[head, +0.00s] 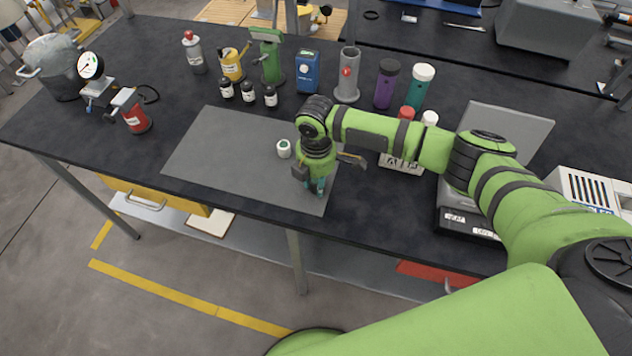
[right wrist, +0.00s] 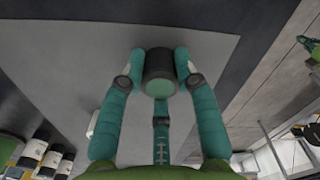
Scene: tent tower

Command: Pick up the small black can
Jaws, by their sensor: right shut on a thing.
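The small black can (right wrist: 158,64) sits between the fingertips of my right gripper (right wrist: 160,75) in the right wrist view. It has a dark side and a pale green end facing the camera. The fingers are shut on it, one on each side. In the head view my right gripper (head: 317,188) points down over the right part of the grey mat (head: 215,160), near the table's front edge. The can is mostly hidden there by the gripper, and I cannot tell whether it touches the mat. My left gripper is not in view.
A small white jar with a green top (head: 283,149) stands on the mat, left of my right gripper. Small dark bottles (head: 248,92), a blue box (head: 307,71) and a grey cylinder (head: 347,75) stand behind. A scale (head: 470,222) is at right. The mat's left part is clear.

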